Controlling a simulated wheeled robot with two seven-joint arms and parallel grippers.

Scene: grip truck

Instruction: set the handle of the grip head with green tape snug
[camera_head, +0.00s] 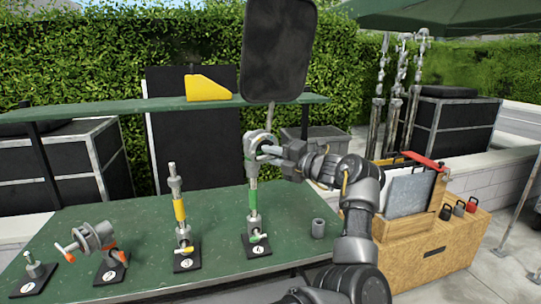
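Post number 4 carries green tape (253,197) and stands upright on a black base plate (256,248) at the middle right of the green table. A grey round grip head (256,142) sits at its top, just below a large black panel (279,50). The handle itself is not clearly distinguishable.
On the green table (120,215) stand a yellow-taped post (180,210), an orange-marked grip head (90,240), a short stud (34,266) and a grey cylinder (318,228). A raised shelf (130,108) holds a yellow wedge (207,88). A wooden crate (405,222) is at right.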

